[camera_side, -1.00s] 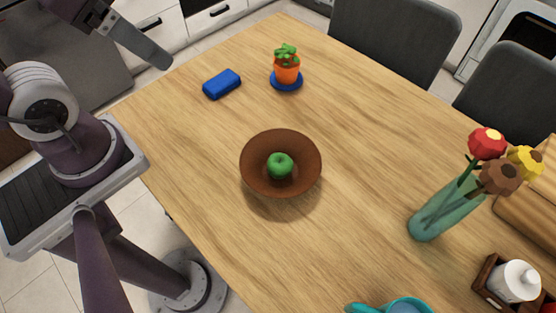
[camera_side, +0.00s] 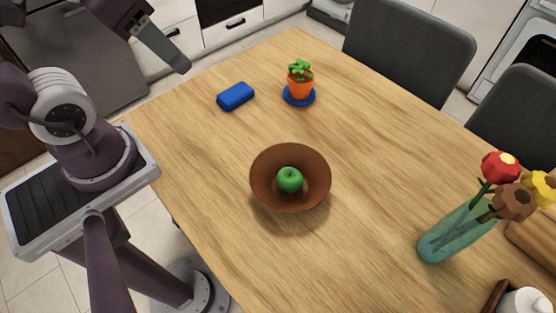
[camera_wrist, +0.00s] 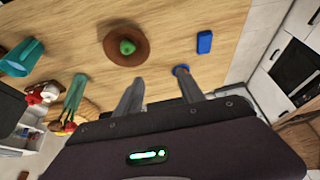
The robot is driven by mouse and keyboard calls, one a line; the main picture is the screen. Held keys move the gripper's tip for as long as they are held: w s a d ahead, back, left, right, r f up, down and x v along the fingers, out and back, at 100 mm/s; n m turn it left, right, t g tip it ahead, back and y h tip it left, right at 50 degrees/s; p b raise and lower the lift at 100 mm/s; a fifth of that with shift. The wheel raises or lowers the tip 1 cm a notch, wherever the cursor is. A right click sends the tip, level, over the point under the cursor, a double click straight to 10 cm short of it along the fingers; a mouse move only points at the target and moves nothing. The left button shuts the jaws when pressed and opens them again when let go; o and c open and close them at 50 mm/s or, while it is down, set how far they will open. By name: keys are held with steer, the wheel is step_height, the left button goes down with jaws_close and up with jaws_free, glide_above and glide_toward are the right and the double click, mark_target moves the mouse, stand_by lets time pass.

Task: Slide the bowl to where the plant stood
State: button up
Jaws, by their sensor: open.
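The brown bowl (camera_side: 265,192) stands upright mid-table with a green apple (camera_side: 289,180) inside. Both bowl (camera_wrist: 112,50) and apple (camera_wrist: 127,47) show in the wrist view. The plant, in an orange pot (camera_side: 299,87), stands on a blue saucer (camera_side: 312,99) towards the back of the table, behind the bowl. In the wrist view the saucer (camera_wrist: 181,70) shows beside a finger and the plant is mostly hidden. My gripper (camera_wrist: 162,88) is open and empty, its two fingers apart. In the side view a finger shows at the upper left, away from bowl and plant.
A blue block (camera_side: 236,96) lies left of the plant. A teal vase (camera_side: 455,236) with flowers stands at the right. A teal cup (camera_wrist: 20,58) shows in the wrist view. Chairs (camera_side: 410,52) stand at the table's far edge. Table between bowl and plant is clear.

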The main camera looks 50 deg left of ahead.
steer(key=w+f, duration=0.1)
steer(key=w+f+g, duration=0.1)
steer(key=w, duration=0.1)
steer(key=w+a+f+g, duration=0.1)
steer(key=shift+w+a+f, duration=0.1)
steer(key=shift+w+f, duration=0.15)
steer(key=shift+w, duration=0.15)
steer(key=c, duration=0.6)
steer(key=shift+o, duration=0.2)
steer(key=n+g+h, duration=0.1)
steer(key=g+h, duration=0.3)
steer(key=g, duration=0.1)
glide_toward(263, 153)
steer(key=s+a+r, duration=0.2)
steer(key=a, duration=0.1)
steer(key=d+f+h, duration=0.1)
steer(key=f, duration=0.1)
steer(key=f+n+h, duration=0.1)
steer(key=f+h, duration=0.1)
steer(key=f, duration=0.1)
steer(key=w+d+f+h, duration=0.1)
steer(key=f, duration=0.1)
steer(key=shift+d+f+n+h, duration=0.3)
steer(key=shift+d+n, duration=0.05)
steer(key=shift+n, duration=0.05)
steer(key=shift+d+f, duration=0.2)
steer(key=shift+f, duration=0.05)
steer(key=x, duration=0.7)
steer(key=shift+d, duration=0.1)
